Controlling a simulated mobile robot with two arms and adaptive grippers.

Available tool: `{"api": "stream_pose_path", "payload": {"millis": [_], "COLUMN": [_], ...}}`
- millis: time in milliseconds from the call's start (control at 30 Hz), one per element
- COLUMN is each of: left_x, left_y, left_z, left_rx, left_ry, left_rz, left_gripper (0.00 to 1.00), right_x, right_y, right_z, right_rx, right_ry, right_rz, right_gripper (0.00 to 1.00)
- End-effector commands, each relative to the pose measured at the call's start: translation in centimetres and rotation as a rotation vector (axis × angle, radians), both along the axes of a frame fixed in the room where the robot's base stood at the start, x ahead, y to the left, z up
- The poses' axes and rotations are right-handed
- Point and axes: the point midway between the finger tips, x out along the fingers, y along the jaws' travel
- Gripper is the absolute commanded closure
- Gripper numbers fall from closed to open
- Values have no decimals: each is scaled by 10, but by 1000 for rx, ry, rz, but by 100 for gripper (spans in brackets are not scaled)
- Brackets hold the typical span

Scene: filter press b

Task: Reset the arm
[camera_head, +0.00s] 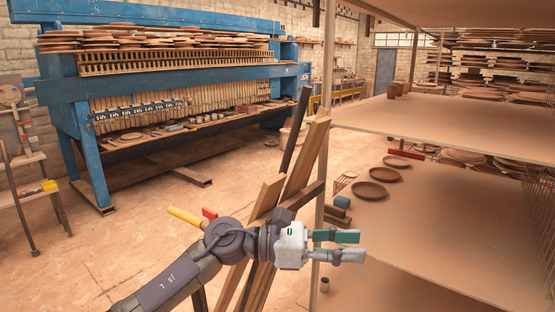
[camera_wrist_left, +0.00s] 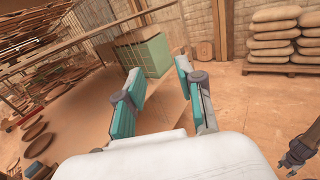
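My left gripper (camera_head: 352,247) is at the end of the arm that comes in from the lower left of the head view. Its teal-padded fingers are apart, with nothing between them. It is beside the shelf post, in front of the lower shelf (camera_head: 420,225). In the left wrist view the same gripper (camera_wrist_left: 165,95) shows a clear gap between its fingers. A dark jointed part (camera_wrist_left: 299,153) at the lower right of that view looks like my right arm.
Wooden planks (camera_head: 290,180) lean just behind my left arm. Brown round dishes (camera_head: 369,190) sit on the lower shelf. A blue filter press (camera_head: 170,75) stands at the back left. The left wrist view shows a green box (camera_wrist_left: 146,55) and stacked sacks (camera_wrist_left: 272,42). The left floor is mostly clear.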

Motion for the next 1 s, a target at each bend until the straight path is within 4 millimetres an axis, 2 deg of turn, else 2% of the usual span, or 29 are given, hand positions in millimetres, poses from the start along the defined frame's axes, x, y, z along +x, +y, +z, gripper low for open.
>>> {"api": "stream_pose_path", "payload": {"millis": [67, 133, 200, 267, 300, 367, 400, 467, 500, 567, 600, 733, 767, 900, 1000], "left_x": [1, 14, 31, 44, 50, 54, 53, 45, 37, 19, 4, -55, -69, -124, -158], "left_y": [6, 27, 59, 93, 117, 150, 170, 197, 213, 236, 249, 282, 288, 304, 311], "left_z": [14, 21, 14, -5, -24, -56, -80, -116, -141, -177, -201, -267, -278, -314, -330], "left_rx": [-253, -465, -668, -836, -944, -1089, -1174, -1295, -1371, -1481, -1550, -1759, 1738, 1588, 1510], "left_ry": [272, 529, 796, 1030, 1185, 1393, 1517, 1692, 1800, 1951, 2046, 2305, -2274, -2044, -1922], "left_rz": [105, 205, 312, 408, 474, 567, 627, 715, 777, 871, 935, 1153, -1162, -1139, -1129], "left_gripper": [62, 62, 62, 62, 62, 62, 62, 62, 62, 62, 62, 62, 62, 62, 62], "right_x": [2, 3, 3, 3, 3, 4, 4, 4, 4, 4, 4, 5, 5, 5, 5], "right_y": [0, 0, 0, 0, 0, 0, 0, 0, 0, 0, 0, 0, 0, 0, 0], "right_z": [0, 0, 0, 0, 0, 0, 0, 0, 0, 0, 0, 0, 0, 0, 0], "right_rx": [0, 0, 0, 0, 0, 0, 0, 0, 1, 1, 1, 1, 1, 1, 1], "right_ry": [-2, -4, -5, -5, -5, -5, -6, -6, -7, -7, -7, -8, -8, -8, -8], "right_rz": [0, 0, 0, 0, 0, 0, 0, 0, 0, 0, 0, 0, 0, 0, 0], "right_gripper": [60, 60, 60, 60, 60, 60, 60, 60, 60, 60, 60, 60, 60, 60, 60]}}
